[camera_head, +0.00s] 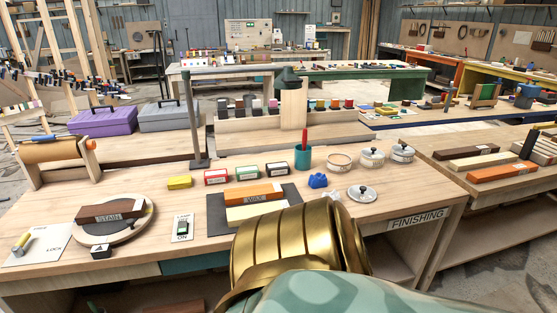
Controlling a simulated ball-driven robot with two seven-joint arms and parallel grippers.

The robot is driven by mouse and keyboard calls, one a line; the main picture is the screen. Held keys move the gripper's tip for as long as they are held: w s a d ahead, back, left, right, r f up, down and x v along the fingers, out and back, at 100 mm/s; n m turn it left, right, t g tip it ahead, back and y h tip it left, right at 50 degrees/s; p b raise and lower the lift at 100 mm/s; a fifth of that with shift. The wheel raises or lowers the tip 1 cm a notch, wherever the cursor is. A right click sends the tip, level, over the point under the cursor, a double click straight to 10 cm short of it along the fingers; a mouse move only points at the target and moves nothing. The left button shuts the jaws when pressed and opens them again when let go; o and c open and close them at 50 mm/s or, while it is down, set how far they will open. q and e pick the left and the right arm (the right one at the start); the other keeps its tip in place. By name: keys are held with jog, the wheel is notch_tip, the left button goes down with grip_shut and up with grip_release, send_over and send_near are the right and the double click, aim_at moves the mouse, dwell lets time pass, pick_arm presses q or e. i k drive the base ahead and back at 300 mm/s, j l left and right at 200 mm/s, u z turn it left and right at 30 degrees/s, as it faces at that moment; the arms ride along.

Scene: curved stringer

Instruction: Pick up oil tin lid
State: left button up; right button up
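A round metal lid with a dark knob (362,193) lies on the finishing bench (400,192), near its right front. I take it for the oil tin lid. A pale tin with no knob on top (340,162) stands behind it to the left. Two tins with knobbed lids, one in the middle (372,159) and one at the right (402,154), stand behind the lid. Their labels are too small to read. A gold ribbed part of my arm fills the lower middle, in front of the bench edge. Neither gripper shows.
A teal cup with a red tool (302,158), a blue lump (318,181) and a wax block (254,194) stand left of the lid. A turntable with a stain block (128,228) is at the left. Bare wood surrounds the lid's right side.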

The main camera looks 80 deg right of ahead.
aim_at(360, 193)
jog(key=z, duration=3.2)
